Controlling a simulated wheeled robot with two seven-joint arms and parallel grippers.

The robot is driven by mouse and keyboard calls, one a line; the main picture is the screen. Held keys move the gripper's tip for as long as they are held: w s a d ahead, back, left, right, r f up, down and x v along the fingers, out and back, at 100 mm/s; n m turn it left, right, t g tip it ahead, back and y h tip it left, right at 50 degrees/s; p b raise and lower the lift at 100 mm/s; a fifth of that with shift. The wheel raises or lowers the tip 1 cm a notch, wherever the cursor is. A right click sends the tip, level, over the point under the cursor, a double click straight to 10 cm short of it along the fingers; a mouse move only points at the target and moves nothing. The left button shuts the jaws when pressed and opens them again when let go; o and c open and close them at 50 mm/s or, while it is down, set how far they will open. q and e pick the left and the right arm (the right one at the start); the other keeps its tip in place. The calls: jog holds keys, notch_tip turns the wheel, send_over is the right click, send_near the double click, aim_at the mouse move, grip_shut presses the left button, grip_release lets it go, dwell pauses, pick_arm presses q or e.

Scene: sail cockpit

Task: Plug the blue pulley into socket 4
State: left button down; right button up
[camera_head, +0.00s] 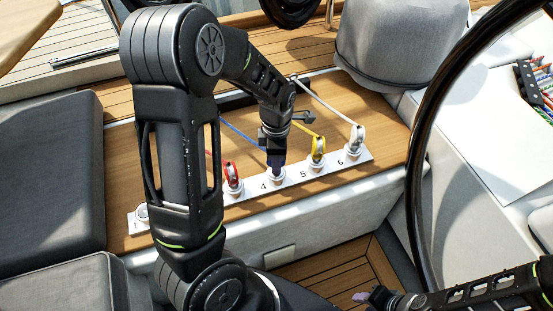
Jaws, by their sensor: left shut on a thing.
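A white strip with numbered sockets (252,194) lies on the wooden bench. My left gripper (276,166) points down at socket 4 (277,178), the round white socket just right of the printed 4. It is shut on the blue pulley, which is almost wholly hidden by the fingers. A blue rope (238,132) runs from the upper left to this gripper. I cannot tell whether the pulley is seated in the socket or just above it. My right gripper (368,297) is low at the bottom, away from the strip; its jaw opening is unclear.
A red pulley (232,175) stands left of socket 4, a yellow pulley (318,148) at 5 and a white pulley (358,138) at 6, each with a rope. My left arm hides part of the strip. A black steering wheel rim (415,170) rises at the right.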

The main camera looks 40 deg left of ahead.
pick_arm(q)
jog(key=c, duration=1)
grip_release()
jog(key=shift+c, duration=0.2)
notch_tip(320, 180, up, 8)
jog(key=shift+f+p, duration=0.1)
jog(key=shift+p, duration=0.35)
